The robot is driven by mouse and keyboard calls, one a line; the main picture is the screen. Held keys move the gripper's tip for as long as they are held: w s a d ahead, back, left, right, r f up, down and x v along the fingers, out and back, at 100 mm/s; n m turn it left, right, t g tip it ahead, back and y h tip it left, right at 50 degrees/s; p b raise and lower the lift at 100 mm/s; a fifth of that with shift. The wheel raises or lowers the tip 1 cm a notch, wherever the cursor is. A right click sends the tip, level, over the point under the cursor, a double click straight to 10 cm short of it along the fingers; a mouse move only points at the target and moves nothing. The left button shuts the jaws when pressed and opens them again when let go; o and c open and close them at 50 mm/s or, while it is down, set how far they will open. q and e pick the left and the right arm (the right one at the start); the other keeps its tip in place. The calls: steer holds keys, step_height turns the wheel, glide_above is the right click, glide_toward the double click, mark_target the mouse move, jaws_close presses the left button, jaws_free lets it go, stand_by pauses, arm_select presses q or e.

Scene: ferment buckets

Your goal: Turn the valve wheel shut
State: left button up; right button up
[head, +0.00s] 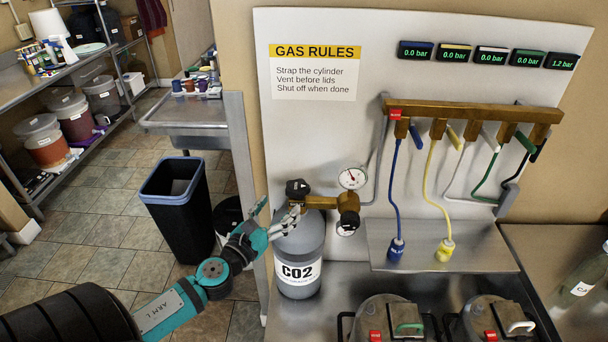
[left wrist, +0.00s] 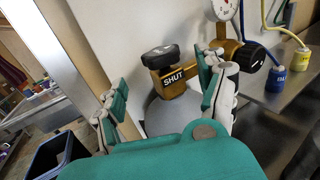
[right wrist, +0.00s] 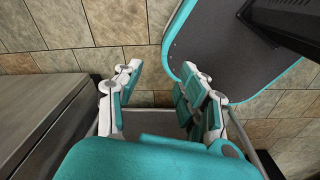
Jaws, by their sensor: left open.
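The valve wheel (head: 297,188) is a small black knob on the brass valve of the grey CO2 cylinder (head: 298,262). In the left wrist view the wheel (left wrist: 160,57) sits above a brass body marked SHUT (left wrist: 173,78). My left gripper (head: 276,212) is open at the cylinder's top, just below and left of the wheel. In its wrist view the wheel shows between the spread fingers (left wrist: 163,82), beyond their tips; I cannot tell whether any finger touches the valve. My right gripper (right wrist: 158,85) is open and empty, away from the cylinder, over the tiled floor.
A round gauge (head: 352,178) and brass regulator stand right of the wheel. A brass manifold (head: 470,112) with coloured hoses hangs on the panel above a steel shelf (head: 440,247). Lidded buckets (head: 393,318) stand in front. A black bin (head: 178,205) stands left.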

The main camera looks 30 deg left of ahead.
mark_target(303, 181)
arm_select(q)
steer(key=w, duration=0.4)
steer(key=w+p, duration=0.1)
steer(key=w, duration=0.3)
steer(key=w+a+p, duration=0.1)
steer(key=w, duration=0.2)
steer(key=shift+w, duration=0.4)
steer(key=shift+w+d, duration=0.1)
steer(key=shift+w, duration=0.45)
arm_select(e)
steer(key=r, duration=0.1)
steer(key=w+r, duration=0.1)
steer(key=shift+a+r, duration=0.15)
steer(key=shift+r, duration=0.25)
arm_select(q)
steer(key=shift+s, duration=0.1)
steer(key=shift+c, duration=0.8)
steer(key=c, duration=0.9)
steer(key=shift+w+f, duration=0.2)
steer(key=c, duration=0.3)
steer(key=shift+c, duration=0.4)
arm_select(e)
steer(key=shift+w, duration=0.1)
arm_select(q)
steer(key=shift+f, duration=0.1)
steer(key=shift+c, duration=0.2)
arm_select(e)
steer(key=shift+a, duration=0.1)
